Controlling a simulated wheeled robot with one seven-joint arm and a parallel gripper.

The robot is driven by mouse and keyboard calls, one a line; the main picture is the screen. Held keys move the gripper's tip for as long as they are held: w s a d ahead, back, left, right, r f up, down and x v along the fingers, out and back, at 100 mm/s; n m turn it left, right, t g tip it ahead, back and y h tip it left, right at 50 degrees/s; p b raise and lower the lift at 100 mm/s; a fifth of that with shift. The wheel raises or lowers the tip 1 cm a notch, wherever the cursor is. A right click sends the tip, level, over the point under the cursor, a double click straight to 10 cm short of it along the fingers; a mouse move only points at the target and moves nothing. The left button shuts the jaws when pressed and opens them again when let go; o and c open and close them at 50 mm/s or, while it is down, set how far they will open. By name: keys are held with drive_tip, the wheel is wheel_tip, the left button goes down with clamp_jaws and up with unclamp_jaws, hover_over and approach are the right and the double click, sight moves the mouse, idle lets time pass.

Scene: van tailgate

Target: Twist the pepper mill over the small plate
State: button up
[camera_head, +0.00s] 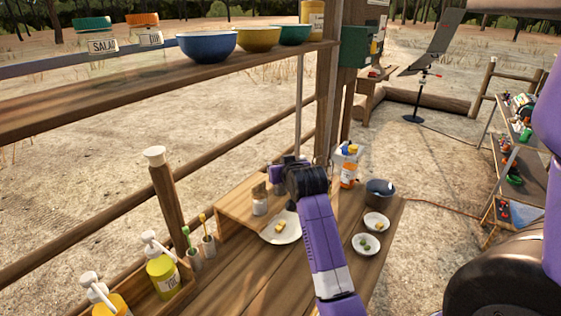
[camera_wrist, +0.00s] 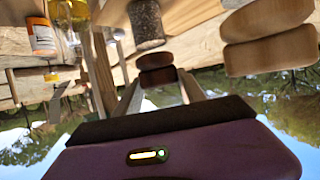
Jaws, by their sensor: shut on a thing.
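In the wrist view the dark brown rounded top of the pepper mill (camera_wrist: 155,69) sits between the fingertips of my gripper (camera_wrist: 158,88). A clear body full of dark grains (camera_wrist: 147,22) shows just beyond it. In the head view my gripper (camera_head: 281,181) is above the back of the white plate (camera_head: 277,239). A yellow piece of food (camera_head: 280,228) lies on that plate. My arm covers the plate's right side, and I cannot make out the mill clearly in this view.
A small jar (camera_head: 260,204) stands just left of my gripper. A white-and-orange bottle (camera_head: 349,172), a dark pot (camera_head: 380,189) and two small white dishes, one upper (camera_head: 376,222) and one lower (camera_head: 366,244), stand right of my arm. Pump bottles line the left edge.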

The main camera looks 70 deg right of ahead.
drive_tip(key=m+g, duration=0.1)
drive_tip(key=m+g+h, duration=0.1)
drive_tip(key=g, duration=0.1)
drive_tip(key=shift+w+a+m+b, duration=0.1)
drive_tip(key=shift+w+m+b, duration=0.1)
drive_tip(key=shift+m+b, duration=0.2)
drive_tip(key=m+g+b, duration=0.1)
drive_tip(key=m+g+h+b, duration=0.1)
drive_tip(key=g, duration=0.1)
drive_tip(key=shift+f+m+b, duration=0.2)
drive_tip(key=shift+m+b, duration=0.1)
drive_tip(key=shift+m, duration=0.1)
drive_tip(key=m+g+b, duration=0.3)
drive_tip(key=shift+g+b, duration=0.4)
drive_tip(key=m+g+b, duration=0.2)
drive_tip(key=shift+s+r+m+g+y, duration=0.1)
drive_tip(key=shift+s+m+g+y, duration=0.05)
drive_tip(key=shift+m+g+y, duration=0.2)
drive_tip(key=shift+g+b, duration=0.25)
drive_tip(key=shift+b, duration=0.15)
drive_tip(key=o, duration=1.4)
drive_tip(key=shift+c, duration=0.2)
drive_tip(key=shift+r, duration=0.1)
drive_tip(key=b+v, duration=0.1)
drive_tip(key=v, duration=0.6)
drive_tip(key=shift+a, duration=0.2)
